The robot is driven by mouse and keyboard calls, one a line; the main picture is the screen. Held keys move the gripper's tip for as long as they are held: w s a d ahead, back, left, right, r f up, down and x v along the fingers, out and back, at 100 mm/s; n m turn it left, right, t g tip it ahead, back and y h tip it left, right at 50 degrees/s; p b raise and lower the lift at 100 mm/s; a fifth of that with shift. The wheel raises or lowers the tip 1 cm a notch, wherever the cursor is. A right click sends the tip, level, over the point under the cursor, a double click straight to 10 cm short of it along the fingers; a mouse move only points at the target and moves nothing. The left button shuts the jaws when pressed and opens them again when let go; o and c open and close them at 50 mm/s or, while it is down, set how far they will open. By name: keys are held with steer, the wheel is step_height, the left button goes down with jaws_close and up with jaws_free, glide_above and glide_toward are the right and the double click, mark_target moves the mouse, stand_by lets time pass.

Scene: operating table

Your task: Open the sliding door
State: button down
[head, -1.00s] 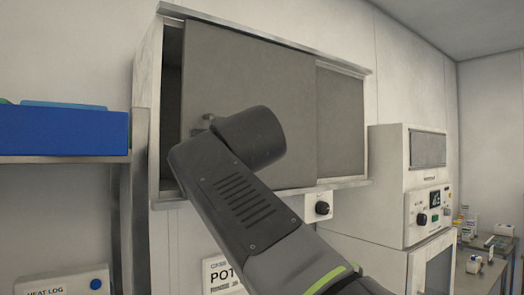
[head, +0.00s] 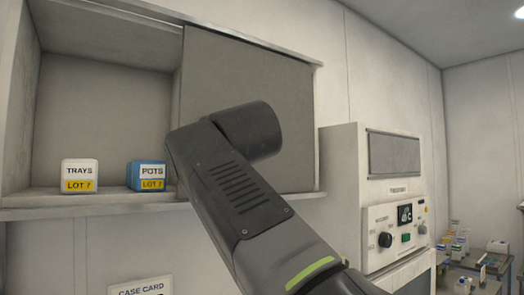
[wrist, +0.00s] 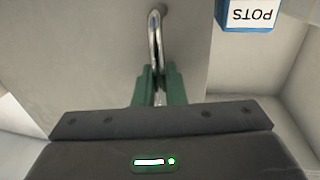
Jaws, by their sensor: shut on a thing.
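The grey sliding door (head: 290,110) of the wall cabinet stands at the right side of the cabinet, leaving the left part open. Its metal loop handle (wrist: 154,40) shows in the wrist view. My gripper (wrist: 157,88) has green fingers shut on the lower end of this handle. In the head view my arm hides the gripper and the handle. Inside the open left part, a white TRAYS box (head: 80,175) and a blue-and-white POTS box (head: 147,175) stand on the cabinet floor. The POTS box also shows upside down in the wrist view (wrist: 247,14).
A white cabinet unit with a dial and a display (head: 395,222) stands to the right of the wall cabinet. A small table with bottles (head: 465,265) is at the far right. A case card (head: 141,288) hangs below the cabinet.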

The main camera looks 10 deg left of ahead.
stand_by(0.3)
steer(key=c, duration=1.6)
jaws_free()
steer(key=shift+c, duration=0.2)
steer(key=b+v, duration=0.3)
steer(key=v, duration=1)
steer(key=shift+s+d, duration=0.25)
steer(key=shift+d, duration=0.05)
steer(key=shift+w+a, duration=0.1)
